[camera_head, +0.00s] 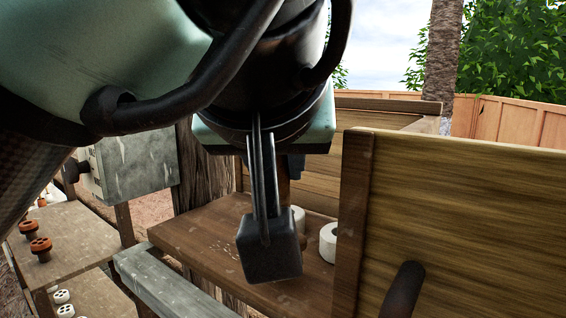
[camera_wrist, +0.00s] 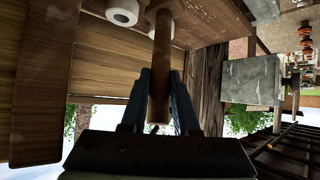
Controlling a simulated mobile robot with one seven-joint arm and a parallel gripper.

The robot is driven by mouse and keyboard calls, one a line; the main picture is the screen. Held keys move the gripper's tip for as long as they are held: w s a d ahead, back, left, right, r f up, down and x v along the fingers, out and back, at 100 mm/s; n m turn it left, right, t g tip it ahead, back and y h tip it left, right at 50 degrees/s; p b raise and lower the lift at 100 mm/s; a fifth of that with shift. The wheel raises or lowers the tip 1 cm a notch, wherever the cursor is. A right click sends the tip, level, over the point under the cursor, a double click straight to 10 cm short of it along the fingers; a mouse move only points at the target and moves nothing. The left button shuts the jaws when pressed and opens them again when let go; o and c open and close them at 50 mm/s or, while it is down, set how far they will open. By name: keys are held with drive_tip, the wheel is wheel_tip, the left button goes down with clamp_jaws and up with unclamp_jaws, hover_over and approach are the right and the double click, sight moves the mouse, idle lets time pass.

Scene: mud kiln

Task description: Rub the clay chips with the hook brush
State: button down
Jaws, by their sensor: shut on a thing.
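My gripper (camera_wrist: 161,85) is shut on the brown handle of the hook brush (camera_wrist: 159,60). The handle runs between the two dark fingers and away from the wrist. In the head view only a short piece of the handle (camera_head: 284,187) shows below my gripper, behind dark parts of my arm. The brush's working end is hidden there, and I cannot tell whether it touches the board. Small pale specks, apparently the clay chips (camera_head: 224,249), lie on the brown wooden shelf (camera_head: 185,232), left of my gripper.
A white ring-shaped roll (camera_head: 328,241) stands right of the brush, with another white piece (camera_head: 299,218) behind it. An upright wooden panel (camera_head: 455,220) closes off the right. A grey box (camera_head: 137,165) and a lower shelf with brown knobbed pieces (camera_head: 41,248) are at the left.

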drive_tip(key=shift+f+b, duration=0.4)
drive_tip(key=shift+f, duration=0.05)
drive_tip(key=w+a+p, duration=0.1)
drive_tip(key=w+a, duration=0.8)
drive_tip(key=a, duration=0.3)
drive_tip(key=shift+a, duration=0.15)
idle(1.2)
